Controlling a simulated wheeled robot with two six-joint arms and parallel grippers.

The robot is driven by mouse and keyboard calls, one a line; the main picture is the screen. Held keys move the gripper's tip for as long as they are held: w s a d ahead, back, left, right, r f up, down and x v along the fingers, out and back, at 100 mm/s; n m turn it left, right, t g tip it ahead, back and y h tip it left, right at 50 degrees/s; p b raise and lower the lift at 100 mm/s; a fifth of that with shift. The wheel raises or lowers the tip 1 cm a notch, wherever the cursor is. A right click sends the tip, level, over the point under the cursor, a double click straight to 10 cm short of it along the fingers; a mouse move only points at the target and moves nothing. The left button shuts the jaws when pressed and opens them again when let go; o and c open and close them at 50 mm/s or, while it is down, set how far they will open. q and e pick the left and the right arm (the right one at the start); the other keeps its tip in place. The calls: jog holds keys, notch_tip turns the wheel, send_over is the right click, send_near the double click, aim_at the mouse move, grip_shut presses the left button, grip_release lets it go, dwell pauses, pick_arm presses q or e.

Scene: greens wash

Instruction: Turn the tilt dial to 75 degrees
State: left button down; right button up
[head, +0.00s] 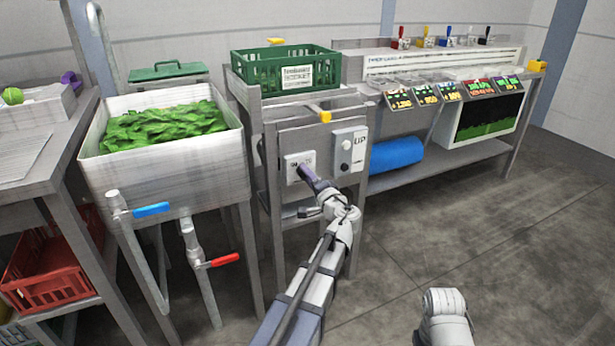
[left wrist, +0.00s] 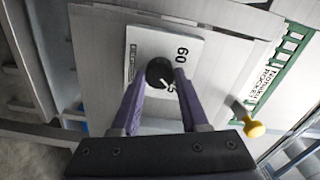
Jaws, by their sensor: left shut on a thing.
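The tilt dial is a black round knob (left wrist: 160,73) on a white plate (left wrist: 140,50), on the front of a grey metal stand. In the left wrist view my left gripper's two purple fingers (left wrist: 158,82) close on either side of the knob. The knob's white pointer mark aims to the lower right, towards a partly hidden number. A printed 60 shows beside the knob, turned on its side. In the head view my left gripper (head: 305,172) covers the knob, and the plate (head: 292,160) shows around it. My right gripper is out of view.
A panel marked UP (head: 349,150) sits right of the dial. A green crate (head: 285,82) stands above. A sink of greens (head: 160,175) is at left, with blue (head: 152,210) and red (head: 225,260) valve handles below. A blue roll (head: 397,155) lies under the right bench.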

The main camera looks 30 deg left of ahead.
pick_arm(q)
jog(key=shift+m, duration=0.6)
jog(key=shift+c, duration=2.1)
grip_release()
jog(key=v, duration=0.7)
jog(key=shift+s+d, duration=0.25)
jog(key=shift+d, duration=0.1)
jog(key=shift+f, duration=0.1)
